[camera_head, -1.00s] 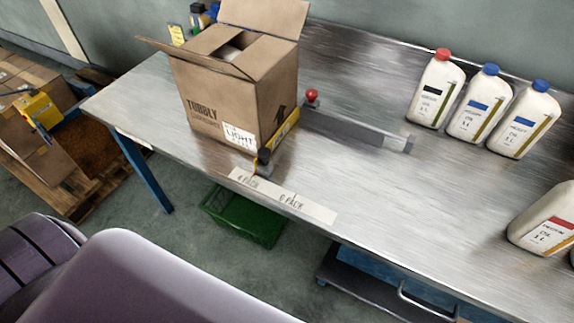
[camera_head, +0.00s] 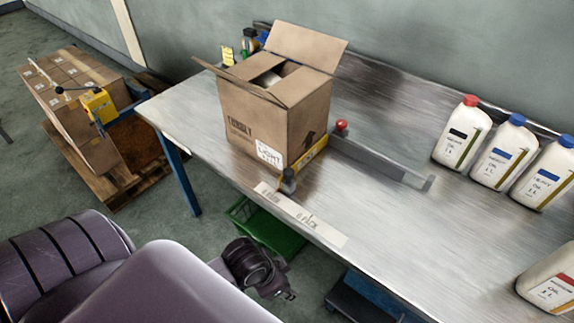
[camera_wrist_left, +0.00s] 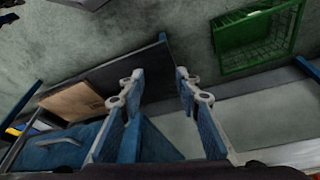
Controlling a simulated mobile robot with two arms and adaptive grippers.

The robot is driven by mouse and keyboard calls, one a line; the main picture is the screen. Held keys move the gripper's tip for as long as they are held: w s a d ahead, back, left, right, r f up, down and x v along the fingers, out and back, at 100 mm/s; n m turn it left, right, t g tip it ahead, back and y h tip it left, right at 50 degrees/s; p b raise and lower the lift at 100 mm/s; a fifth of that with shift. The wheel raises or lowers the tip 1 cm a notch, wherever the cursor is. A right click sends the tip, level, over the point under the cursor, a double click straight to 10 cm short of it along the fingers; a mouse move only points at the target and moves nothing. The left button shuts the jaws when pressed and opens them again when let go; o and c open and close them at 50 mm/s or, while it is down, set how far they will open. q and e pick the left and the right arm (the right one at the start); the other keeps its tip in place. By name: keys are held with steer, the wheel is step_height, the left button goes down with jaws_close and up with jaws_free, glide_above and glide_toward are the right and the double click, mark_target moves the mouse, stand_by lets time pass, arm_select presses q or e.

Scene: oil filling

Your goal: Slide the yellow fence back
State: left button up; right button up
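The yellow fence (camera_head: 313,158) is a short low yellow strip on the metal table (camera_head: 390,225), along the right side of the open cardboard box (camera_head: 270,115). A dark upright knob (camera_head: 288,181) stands at its front end, near the table's front edge. A red knob (camera_head: 341,125) stands at its back end. The box hides part of the fence. My left wrist shows below the table's front edge in the head view, with its fingers mostly hidden. In the left wrist view my left gripper (camera_wrist_left: 153,82) is open and empty, its fingers apart. My right gripper is not in view.
A grey rail (camera_head: 380,160) runs right from the fence. White oil bottles (camera_head: 462,133) stand at the right. A label strip (camera_head: 300,215) lies along the front edge. A green crate (camera_head: 268,230) is below, and a loaded pallet (camera_head: 120,185) is at the left.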

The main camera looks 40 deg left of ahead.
arm_select(q)
steer(key=w+a+r+m+h, duration=0.1)
steer(key=w+a+r+m, duration=0.1)
steer(key=w+a+r, duration=0.4)
steer(key=w+a+r+m, duration=0.1)
steer(key=w+a+r, duration=0.1)
steer(key=a+r, duration=0.7)
steer(key=w+a+r+m+h, duration=0.1)
steer(key=w+a+r+m, duration=0.1)
steer(key=w+a+r, duration=0.5)
steer(key=p, duration=0.3)
glide_toward(288, 171)
steer(key=x, duration=0.5)
steer(key=shift+w+d+f, duration=0.1)
steer(key=shift+w+f, duration=0.1)
steer(key=shift+f, duration=0.1)
steer(key=shift+w+d+f+g, duration=0.15)
steer(key=shift+d+f, duration=0.05)
steer(key=shift+f, duration=0.3)
steer(key=shift+w+d+f+g, duration=0.1)
steer(key=shift+d+f+g, duration=0.1)
steer(key=shift+f, duration=0.3)
steer(key=shift+w+f, duration=0.15)
steer(key=shift+f, duration=0.45)
jaws_close()
